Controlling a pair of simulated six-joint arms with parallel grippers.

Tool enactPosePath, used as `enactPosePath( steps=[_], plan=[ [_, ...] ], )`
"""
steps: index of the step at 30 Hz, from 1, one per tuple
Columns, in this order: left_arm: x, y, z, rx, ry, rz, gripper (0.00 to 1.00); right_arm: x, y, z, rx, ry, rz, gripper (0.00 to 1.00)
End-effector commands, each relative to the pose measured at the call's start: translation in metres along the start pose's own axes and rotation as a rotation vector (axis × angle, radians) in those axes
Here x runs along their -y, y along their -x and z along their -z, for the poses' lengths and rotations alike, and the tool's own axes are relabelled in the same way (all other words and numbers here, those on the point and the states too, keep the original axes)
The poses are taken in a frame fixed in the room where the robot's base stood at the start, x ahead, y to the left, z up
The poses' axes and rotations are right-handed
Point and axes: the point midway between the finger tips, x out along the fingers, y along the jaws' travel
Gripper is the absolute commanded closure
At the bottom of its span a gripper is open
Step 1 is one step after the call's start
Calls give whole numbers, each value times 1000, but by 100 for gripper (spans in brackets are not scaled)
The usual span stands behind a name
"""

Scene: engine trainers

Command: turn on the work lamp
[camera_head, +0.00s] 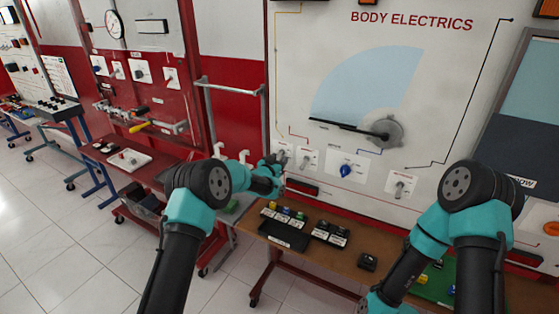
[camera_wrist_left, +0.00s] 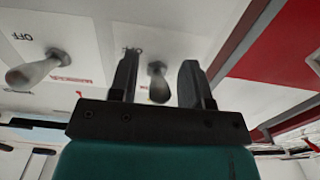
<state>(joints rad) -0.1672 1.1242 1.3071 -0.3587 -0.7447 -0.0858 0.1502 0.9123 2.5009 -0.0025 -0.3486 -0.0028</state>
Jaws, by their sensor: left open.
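The BODY ELECTRICS board (camera_head: 440,60) stands ahead with a row of switches along its lower part. My left gripper (camera_head: 277,160) is at the leftmost toggle switch (camera_head: 284,150). The label at the lever between the fingers is partly hidden. My right gripper is out of view. I cannot identify the lamp.
A blue knob (camera_head: 346,171) and another toggle (camera_head: 400,186) are farther right on the board. A wiper arm (camera_head: 350,127) crosses it above. The brown bench (camera_head: 325,258) below carries black blocks (camera_head: 283,234). A grey rail frame (camera_head: 232,87) stands left of the board.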

Motion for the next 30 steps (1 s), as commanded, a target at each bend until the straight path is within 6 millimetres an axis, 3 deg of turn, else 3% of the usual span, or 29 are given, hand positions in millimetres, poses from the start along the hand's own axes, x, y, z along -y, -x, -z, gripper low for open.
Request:
enactPosePath(
  steps=[13, 27, 30],
  plan=[
    [0, -8, 0, 0, -1, 0, 56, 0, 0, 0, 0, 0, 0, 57],
    [0, -8, 0, 0, -1, 0, 100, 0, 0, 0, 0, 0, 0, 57],
    [0, -8, 0, 1, -1, 0, 100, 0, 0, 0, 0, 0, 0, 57]
  ],
)
